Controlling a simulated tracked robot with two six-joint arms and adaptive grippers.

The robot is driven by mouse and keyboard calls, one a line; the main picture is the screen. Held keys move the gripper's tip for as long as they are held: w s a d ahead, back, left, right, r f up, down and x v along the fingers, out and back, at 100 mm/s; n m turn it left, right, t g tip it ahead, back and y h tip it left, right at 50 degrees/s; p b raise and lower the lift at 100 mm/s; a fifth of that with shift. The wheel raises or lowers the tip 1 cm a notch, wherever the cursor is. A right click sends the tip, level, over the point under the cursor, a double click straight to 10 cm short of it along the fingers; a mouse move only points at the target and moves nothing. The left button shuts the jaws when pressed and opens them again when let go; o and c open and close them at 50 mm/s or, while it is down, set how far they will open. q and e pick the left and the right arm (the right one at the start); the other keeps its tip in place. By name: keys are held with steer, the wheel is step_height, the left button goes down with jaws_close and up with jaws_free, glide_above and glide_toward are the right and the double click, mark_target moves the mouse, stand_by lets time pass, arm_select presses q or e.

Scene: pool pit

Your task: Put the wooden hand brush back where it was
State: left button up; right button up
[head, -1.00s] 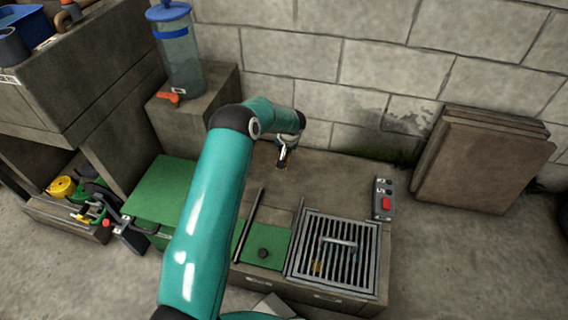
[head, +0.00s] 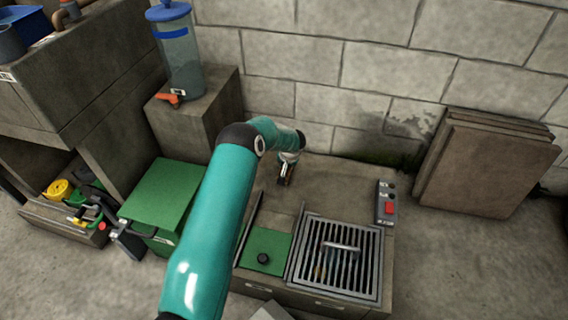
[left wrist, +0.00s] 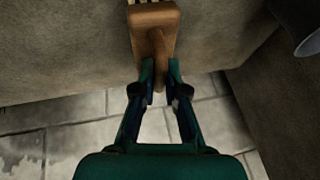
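The wooden hand brush (left wrist: 152,30) shows in the left wrist view, with pale bristles at the top edge and its handle running down between my fingers. My left gripper (left wrist: 161,82) is shut on that handle. In the head view the left gripper (head: 287,168) is small, near the block wall, over the back of the concrete ledge (head: 335,185). The brush (head: 284,182) shows there only as a small brown patch below the fingers. I cannot tell whether it touches the ledge. My right gripper is not in view.
A metal grate (head: 337,272) and a green panel with a black knob (head: 263,258) lie in front. A switch box with a red button (head: 387,204) is right of the gripper. A clear canister (head: 178,55) and a green box (head: 160,200) stand left. Boards (head: 487,165) lean on the wall.

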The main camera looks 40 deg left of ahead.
arm_select(q)
steer(key=o, duration=0.4)
steer(key=shift+r, duration=0.15)
steer(key=p+v, duration=0.3)
steer(key=v, duration=0.9)
